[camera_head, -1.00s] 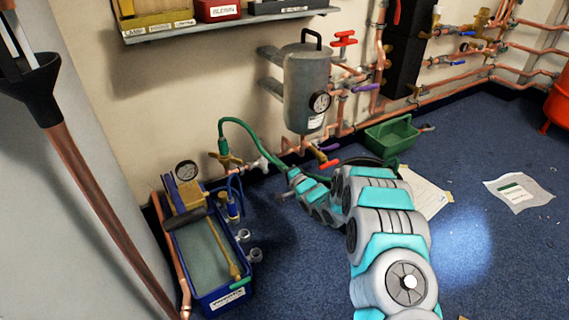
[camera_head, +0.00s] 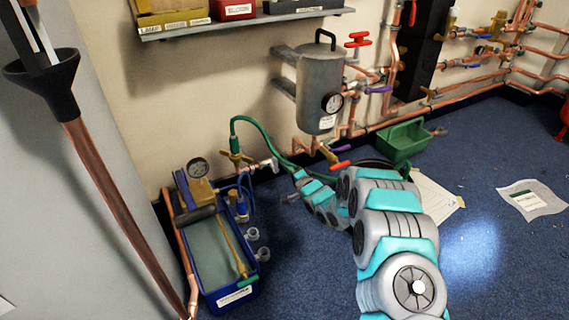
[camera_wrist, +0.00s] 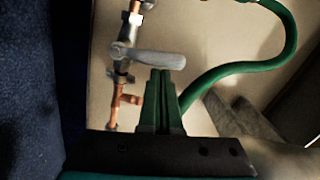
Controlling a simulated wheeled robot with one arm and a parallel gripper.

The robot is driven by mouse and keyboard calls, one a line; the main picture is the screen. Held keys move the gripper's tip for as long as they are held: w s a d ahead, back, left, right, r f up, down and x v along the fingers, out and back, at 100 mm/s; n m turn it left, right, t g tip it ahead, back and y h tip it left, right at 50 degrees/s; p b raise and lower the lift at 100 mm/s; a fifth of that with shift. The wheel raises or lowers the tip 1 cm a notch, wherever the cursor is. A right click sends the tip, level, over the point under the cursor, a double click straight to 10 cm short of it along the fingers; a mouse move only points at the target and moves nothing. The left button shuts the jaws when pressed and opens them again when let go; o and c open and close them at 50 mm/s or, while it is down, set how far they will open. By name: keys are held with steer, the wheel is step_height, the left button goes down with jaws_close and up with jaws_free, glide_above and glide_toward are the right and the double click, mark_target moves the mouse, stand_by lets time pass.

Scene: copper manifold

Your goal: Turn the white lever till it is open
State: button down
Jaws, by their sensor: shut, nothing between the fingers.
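The white lever (camera_wrist: 155,59) looks pale grey in the wrist view. It sticks out to the right from its pivot on the copper pipe (camera_wrist: 128,105), across the pipe's run. In the head view the lever (camera_head: 268,163) is low on the wall, right of a brass fitting. My gripper (camera_wrist: 163,73) shows in the wrist view with its two green fingers shut and empty. The fingertips are just below the lever's middle in the picture; I cannot tell if they touch it. In the head view my arm hides the fingertips.
A green hose (camera_wrist: 262,66) loops right of the lever. A blue pump tub (camera_head: 235,292) with a gauge stands left of my arm. A grey tank (camera_head: 318,88) and copper pipes line the wall. A green tray (camera_head: 402,136) is on the floor.

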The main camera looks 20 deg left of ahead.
steer(key=shift+s+a+n, duration=0.15)
steer(key=shift+s+n, duration=0.05)
steer(key=shift+n, duration=0.2)
steer(key=shift+s+a+n+p, duration=0.45)
steer(key=shift+s+n+p, duration=0.1)
steer(key=shift+n, duration=0.65)
steer(key=s+a+f+n, duration=0.1)
steer(key=n, duration=0.2)
steer(key=s+a+f+n, duration=0.1)
steer(key=n, duration=0.2)
steer(key=s+a+f+n+p, duration=0.1)
steer(key=n, duration=0.2)
steer(key=shift+s+a+f+h, duration=0.1)
steer(key=shift+s+f+h, duration=0.05)
steer(key=shift+s+h, duration=0.2)
steer(key=shift+s+f, duration=0.1)
steer(key=shift+f, duration=0.2)
